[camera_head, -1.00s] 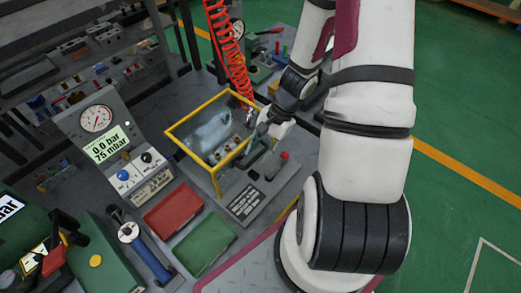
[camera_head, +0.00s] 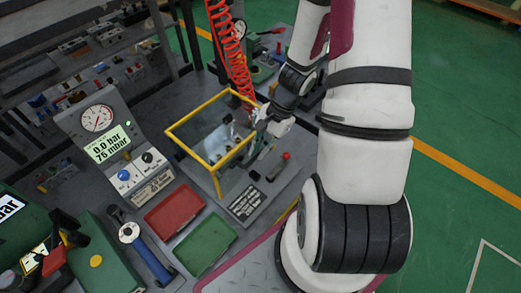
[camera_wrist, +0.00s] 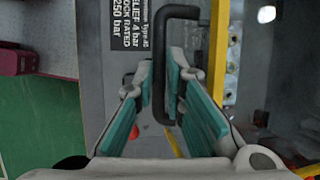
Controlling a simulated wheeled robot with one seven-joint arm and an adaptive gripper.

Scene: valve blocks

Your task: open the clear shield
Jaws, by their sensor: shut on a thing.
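The clear shield is a pane in a yellow frame (camera_head: 196,117) over the bench fixture. In the wrist view, its yellow edge (camera_wrist: 220,50) runs down right of the black bar handle (camera_wrist: 160,45). My gripper (camera_wrist: 163,75) has its teal pads on either side of that handle and is shut on it. In the head view, my gripper (camera_head: 260,117) is at the frame's right side, and my wrist partly hides the handle. Small metal fittings show through the pane, to the right in the wrist view.
A gauge panel (camera_head: 97,119) with a display stands left of the shield. A red tray (camera_head: 173,212) and a green tray (camera_head: 205,245) lie in front. A red coiled hose (camera_head: 228,50) hangs behind the frame. A red-tipped lever (camera_head: 284,158) stands to the right.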

